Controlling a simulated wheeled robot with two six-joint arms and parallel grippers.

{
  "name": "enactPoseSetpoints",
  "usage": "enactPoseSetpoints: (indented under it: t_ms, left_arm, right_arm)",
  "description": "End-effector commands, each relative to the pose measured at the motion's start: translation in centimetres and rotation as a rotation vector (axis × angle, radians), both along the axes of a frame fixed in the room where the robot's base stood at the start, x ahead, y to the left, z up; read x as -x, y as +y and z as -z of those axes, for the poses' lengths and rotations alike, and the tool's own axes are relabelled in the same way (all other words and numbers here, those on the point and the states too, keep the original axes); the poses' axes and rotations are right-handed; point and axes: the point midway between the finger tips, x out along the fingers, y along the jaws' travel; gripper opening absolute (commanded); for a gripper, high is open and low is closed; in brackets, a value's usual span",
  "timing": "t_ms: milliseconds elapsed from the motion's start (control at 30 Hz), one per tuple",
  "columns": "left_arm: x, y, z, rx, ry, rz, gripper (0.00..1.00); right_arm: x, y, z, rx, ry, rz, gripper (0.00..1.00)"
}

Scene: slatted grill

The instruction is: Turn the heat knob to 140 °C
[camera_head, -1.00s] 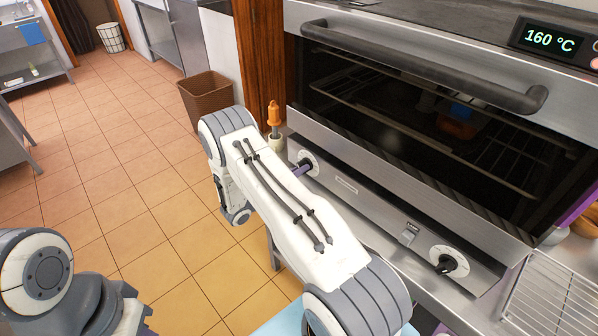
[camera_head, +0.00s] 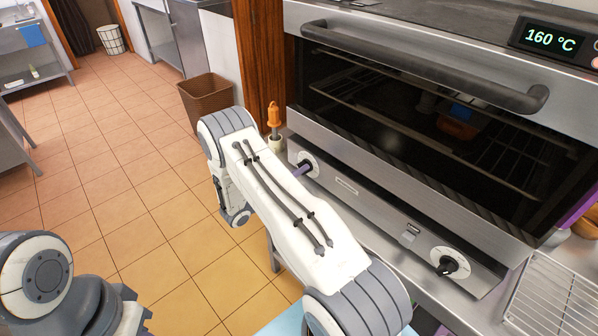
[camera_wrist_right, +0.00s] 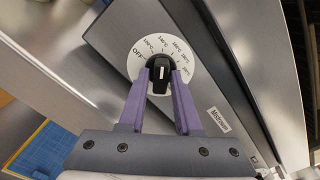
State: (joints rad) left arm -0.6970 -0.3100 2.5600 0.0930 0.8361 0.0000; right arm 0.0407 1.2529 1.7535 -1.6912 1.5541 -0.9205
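The heat knob (camera_wrist_right: 160,77) is black with a white pointer line and sits on a white dial marked OFF and in °C. The pointer faces the upper part of the dial; the small numbers are hard to read. My right gripper (camera_wrist_right: 160,72) has its purple fingers on both sides of the knob, closed on it. In the head view the right gripper (camera_head: 303,168) reaches the left dial (camera_head: 309,161) on the oven's lower panel, and my arm hides part of it. The oven display (camera_head: 550,38) reads 160 °C. My left gripper is not in view; only left arm links show.
A second black knob (camera_head: 447,264) and a small switch (camera_head: 410,234) are on the same panel, to the right. The oven handle (camera_head: 420,66) juts out above. A wire rack (camera_head: 558,298) lies at lower right.

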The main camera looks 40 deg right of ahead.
Motion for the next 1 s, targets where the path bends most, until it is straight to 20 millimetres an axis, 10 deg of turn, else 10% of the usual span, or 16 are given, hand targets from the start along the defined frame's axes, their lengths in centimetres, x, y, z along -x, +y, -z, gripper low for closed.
enactPoseSetpoints:
  t_ms: [433, 1000]
  left_arm:
    - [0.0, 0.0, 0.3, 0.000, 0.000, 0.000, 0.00]
    - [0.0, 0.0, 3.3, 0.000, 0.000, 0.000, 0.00]
  right_arm:
    - [0.1, 0.6, 0.1, 0.000, -0.002, 0.001, 0.53]
    - [0.7, 9.9, 0.1, 0.000, -0.001, -0.001, 0.53]
